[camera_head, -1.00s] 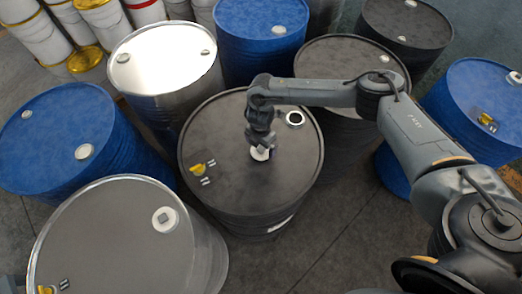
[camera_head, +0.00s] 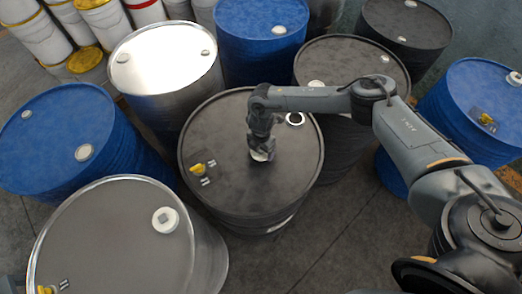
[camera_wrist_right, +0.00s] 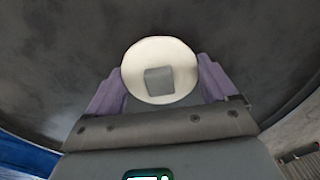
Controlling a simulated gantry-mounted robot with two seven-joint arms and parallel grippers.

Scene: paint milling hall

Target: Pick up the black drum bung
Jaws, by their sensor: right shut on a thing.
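The bung is a round white disc with a raised grey square in its middle. In the right wrist view the whole bung (camera_wrist_right: 160,56) shows between the two purple fingers. My right gripper (camera_head: 262,150) points down at the drum top and is shut on the bung, one finger at each side of its rim. Whether the bung touches the drum top I cannot tell. My left gripper is out of view.
An open white-rimmed hole (camera_head: 295,118) and a yellow tag (camera_head: 198,169) are on the same drum top. Blue drums (camera_head: 62,135), bright steel drums (camera_head: 165,57) and other dark drums (camera_head: 352,68) stand close around. Bare floor (camera_head: 330,245) shows at the lower right.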

